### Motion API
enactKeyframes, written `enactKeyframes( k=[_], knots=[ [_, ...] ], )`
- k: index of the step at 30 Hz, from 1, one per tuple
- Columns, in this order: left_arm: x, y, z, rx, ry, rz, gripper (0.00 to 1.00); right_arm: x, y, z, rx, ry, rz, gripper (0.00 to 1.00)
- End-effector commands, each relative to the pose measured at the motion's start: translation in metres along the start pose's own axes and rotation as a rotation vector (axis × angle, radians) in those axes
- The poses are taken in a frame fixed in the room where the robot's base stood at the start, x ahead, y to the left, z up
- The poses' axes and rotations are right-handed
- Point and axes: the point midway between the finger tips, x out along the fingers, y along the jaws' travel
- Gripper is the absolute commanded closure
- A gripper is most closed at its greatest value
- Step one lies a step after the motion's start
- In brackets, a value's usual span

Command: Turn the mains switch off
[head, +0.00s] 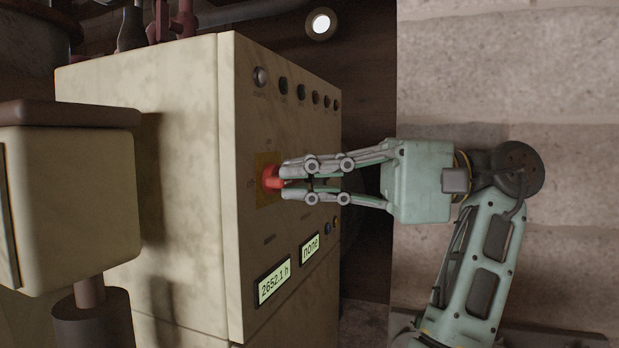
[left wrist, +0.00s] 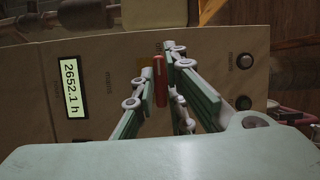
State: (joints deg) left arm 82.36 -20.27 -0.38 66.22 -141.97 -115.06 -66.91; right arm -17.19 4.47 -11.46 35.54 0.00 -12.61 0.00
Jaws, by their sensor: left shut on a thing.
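The mains switch (head: 270,177) is a red handle on a yellow plate (head: 264,196) on the front of a cream cabinet (head: 235,230). My left gripper (head: 285,182) reaches it from the right in the head view, and its fingertips are shut on the red handle. In the left wrist view the red handle (left wrist: 161,82) stands between the two fingertips (left wrist: 160,70), in line with the fingers. The fingers hide part of the handle and plate, so the switch position is hard to tell. My right gripper is not in view.
Two lit displays, "2652.1 h" (head: 274,283) and "none" (head: 311,247), sit below the switch in the head view. A row of round dark knobs or lamps (head: 300,91) runs above it. A cream box (head: 70,200) stands at left. A stone wall (head: 510,60) is at right.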

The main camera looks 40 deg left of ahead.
Motion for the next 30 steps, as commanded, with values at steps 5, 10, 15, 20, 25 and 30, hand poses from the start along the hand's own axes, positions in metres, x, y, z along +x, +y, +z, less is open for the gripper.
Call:
enactKeyframes(
  k=[5, 10, 15, 20, 25, 30],
  knots=[
    [0.001, -0.001, 0.0, -0.005, 0.0, 0.001, 1.0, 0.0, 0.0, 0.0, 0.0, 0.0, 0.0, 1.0],
    [0.001, 0.0, 0.0, -0.005, -0.001, 0.001, 0.83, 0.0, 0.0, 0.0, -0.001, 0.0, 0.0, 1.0],
    [0.001, 0.0, 0.0, -0.003, -0.001, 0.002, 0.71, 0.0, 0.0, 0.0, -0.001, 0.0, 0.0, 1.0],
    [0.001, 0.0, 0.0, -0.002, -0.001, 0.002, 0.71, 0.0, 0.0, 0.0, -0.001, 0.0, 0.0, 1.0],
    [0.0, -0.003, 0.0, -0.002, -0.001, 0.002, 0.71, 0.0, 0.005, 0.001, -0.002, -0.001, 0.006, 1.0],
    [0.001, -0.025, -0.001, -0.004, -0.001, 0.002, 0.71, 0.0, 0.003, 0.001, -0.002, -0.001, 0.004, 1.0]
  ],
)
